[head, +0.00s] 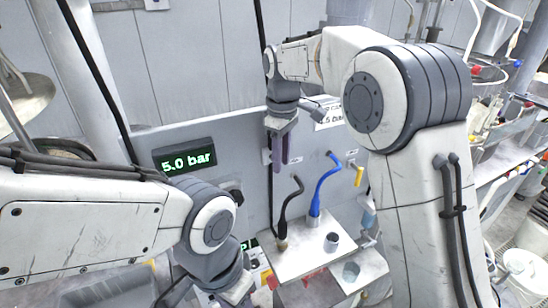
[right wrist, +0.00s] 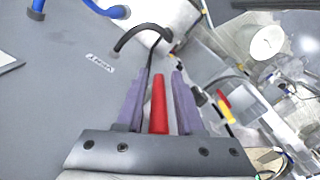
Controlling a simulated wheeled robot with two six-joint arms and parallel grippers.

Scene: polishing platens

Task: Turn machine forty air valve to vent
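My right gripper (head: 283,150) points down in front of the grey panel (head: 235,140). In the right wrist view its purple fingers (right wrist: 158,100) stand apart, with a red lever-like handle (right wrist: 158,105) between them. A gap shows on both sides of the handle, and its base is hidden by the gripper body. In the head view I cannot make out this red handle. A yellow handle (head: 358,175) is on the panel to the right, below a small label. I cannot read which machine or valve is which. My left gripper (head: 237,290) is at the bottom edge, its fingers not clear.
A display (head: 185,158) reads 5.0 bar. A black hose (head: 290,200) and a blue hose (head: 322,190) rise from a pale ledge (head: 300,250) below the right gripper. A small cup (head: 331,242) stands there. Benches with glassware and tubing are at the right.

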